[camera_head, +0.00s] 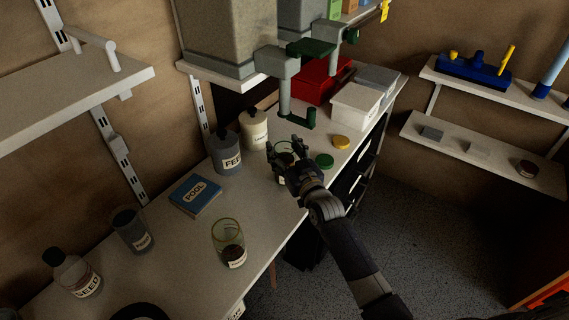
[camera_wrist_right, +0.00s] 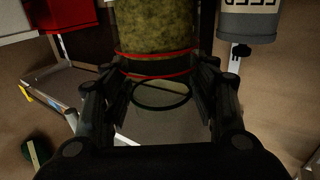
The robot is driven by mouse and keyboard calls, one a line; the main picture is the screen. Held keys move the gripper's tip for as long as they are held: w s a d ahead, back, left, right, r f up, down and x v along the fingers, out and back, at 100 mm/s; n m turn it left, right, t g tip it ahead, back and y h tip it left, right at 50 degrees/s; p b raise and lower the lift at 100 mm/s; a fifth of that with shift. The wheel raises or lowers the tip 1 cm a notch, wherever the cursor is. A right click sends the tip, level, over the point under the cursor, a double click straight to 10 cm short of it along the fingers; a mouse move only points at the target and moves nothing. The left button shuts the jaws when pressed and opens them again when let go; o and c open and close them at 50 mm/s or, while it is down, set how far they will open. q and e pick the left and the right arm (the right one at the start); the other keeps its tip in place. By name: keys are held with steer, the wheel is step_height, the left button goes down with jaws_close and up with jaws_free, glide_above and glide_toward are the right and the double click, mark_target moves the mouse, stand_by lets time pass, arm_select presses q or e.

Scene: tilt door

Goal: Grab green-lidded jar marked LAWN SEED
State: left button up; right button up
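My right gripper (camera_head: 287,147) is low over the bench, with its fingers spread around a clear glass jar (camera_head: 283,158). In the right wrist view the jar (camera_wrist_right: 160,40) has greenish-brown contents and red bands, and stands between the fingers of my right gripper (camera_wrist_right: 160,90). I cannot tell whether the fingers press on it. A label shows partly below the gripper in the head view, but its words are unreadable. A round green lid (camera_head: 324,160) shows just right of the gripper; a dark green item (camera_wrist_right: 38,150) shows in the wrist view. My left gripper is not in view.
A grey FEED container (camera_head: 226,153) and a cream jug (camera_head: 254,129) stand left of the gripper. A yellow lid (camera_head: 341,142), white box (camera_head: 356,106) and red box (camera_head: 320,82) are beyond. Another glass jar (camera_head: 228,240) stands nearer.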

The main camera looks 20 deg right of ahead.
jaws_close()
steer(key=shift+r, duration=0.1)
